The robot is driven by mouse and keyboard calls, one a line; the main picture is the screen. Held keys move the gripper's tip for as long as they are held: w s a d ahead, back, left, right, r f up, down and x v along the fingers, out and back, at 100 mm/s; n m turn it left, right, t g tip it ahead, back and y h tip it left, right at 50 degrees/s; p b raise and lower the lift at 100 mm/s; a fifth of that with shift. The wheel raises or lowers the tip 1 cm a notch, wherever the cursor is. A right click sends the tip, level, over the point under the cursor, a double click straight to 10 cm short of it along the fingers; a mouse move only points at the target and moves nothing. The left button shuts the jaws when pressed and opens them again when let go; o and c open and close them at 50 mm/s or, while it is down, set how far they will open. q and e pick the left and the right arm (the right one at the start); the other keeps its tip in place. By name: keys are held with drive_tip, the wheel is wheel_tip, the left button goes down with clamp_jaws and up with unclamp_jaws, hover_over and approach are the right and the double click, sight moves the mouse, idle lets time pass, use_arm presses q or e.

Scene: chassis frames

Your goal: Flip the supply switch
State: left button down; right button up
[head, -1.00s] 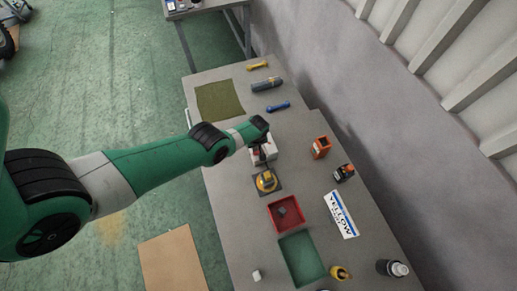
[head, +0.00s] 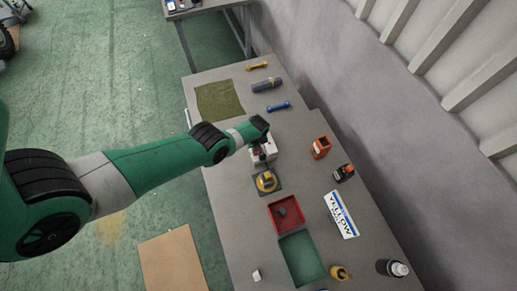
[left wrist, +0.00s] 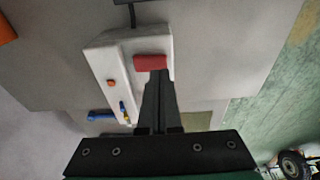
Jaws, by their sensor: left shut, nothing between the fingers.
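A white switch box stands on the grey table, partly hidden by my left gripper in the head view (head: 267,149). In the left wrist view the white box (left wrist: 105,62) has a red rocker switch (left wrist: 151,62) on its upper face and small orange, blue and yellow parts on its side. My left gripper (left wrist: 158,76) is shut and empty, its fingertips right at the lower edge of the red switch. I cannot tell whether they touch it or which way the switch is tipped. My right gripper is not in view.
A yellow-and-black device (head: 266,181) stands close to the box. Red (head: 296,208) and green (head: 315,247) trays lie nearer, with a YELLOW sign (head: 342,214) beside them. Orange items (head: 320,147) stand right. An olive mat (head: 213,100) and tools (head: 279,107) lie at the far end.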

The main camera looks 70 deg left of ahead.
use_arm(q)
drive_tip(key=shift+f+b, duration=0.85)
drive_tip(key=shift+f, duration=0.05)
idle(0.3)
drive_tip(key=shift+r, duration=0.1)
wheel_tip(320, 180, up, 7)
drive_tip(key=p, duration=0.7)
